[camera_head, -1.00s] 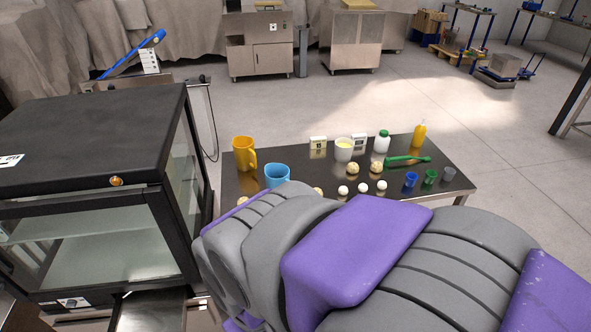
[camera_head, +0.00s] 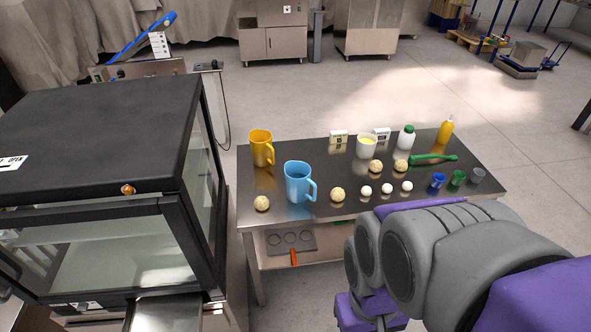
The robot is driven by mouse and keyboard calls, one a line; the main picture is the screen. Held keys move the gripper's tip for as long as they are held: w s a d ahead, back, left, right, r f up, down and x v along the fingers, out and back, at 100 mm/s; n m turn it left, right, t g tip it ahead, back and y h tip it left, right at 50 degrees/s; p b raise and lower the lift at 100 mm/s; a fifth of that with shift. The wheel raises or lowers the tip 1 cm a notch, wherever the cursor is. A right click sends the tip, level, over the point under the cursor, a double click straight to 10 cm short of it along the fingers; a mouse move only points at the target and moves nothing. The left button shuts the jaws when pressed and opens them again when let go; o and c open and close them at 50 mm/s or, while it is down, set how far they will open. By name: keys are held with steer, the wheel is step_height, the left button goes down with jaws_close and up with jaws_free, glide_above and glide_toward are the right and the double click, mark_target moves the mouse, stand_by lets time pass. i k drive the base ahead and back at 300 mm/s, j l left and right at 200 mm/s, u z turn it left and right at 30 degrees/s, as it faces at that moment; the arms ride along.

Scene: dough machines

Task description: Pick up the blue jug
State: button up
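The light blue jug (camera_head: 298,184) stands upright near the front left of the dark metal table (camera_head: 318,165), its handle on the right side. It is fully visible and nothing touches it. My arm, grey with purple covers, fills the lower right of the view. Its bulky links lie in front of the table's right front part, to the right of the jug. My gripper's fingers do not show in the frame.
A yellow jug (camera_head: 262,148) stands behind the blue jug. Dough balls (camera_head: 338,194) and white eggs-like balls (camera_head: 366,190) lie along the front. Small cups (camera_head: 438,180) stand at the right. A black glass cabinet (camera_head: 105,150) stands close on the left.

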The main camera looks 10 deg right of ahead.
mark_target(297, 175)
steer(key=l+u, duration=0.15)
steer(key=u, duration=1.85)
steer(key=j+z, duration=0.1)
steer(key=z, duration=1.8)
steer(key=i+j+z, duration=0.15)
steer(key=z, duration=0.25)
steer(key=i+j+z, duration=0.25)
steer(key=z, duration=0.15)
steer(key=i+j+z, duration=0.15)
steer(key=j+z, duration=0.15)
steer(key=z, duration=0.15)
steer(key=i+j, duration=0.15)
steer(key=j, duration=0.25)
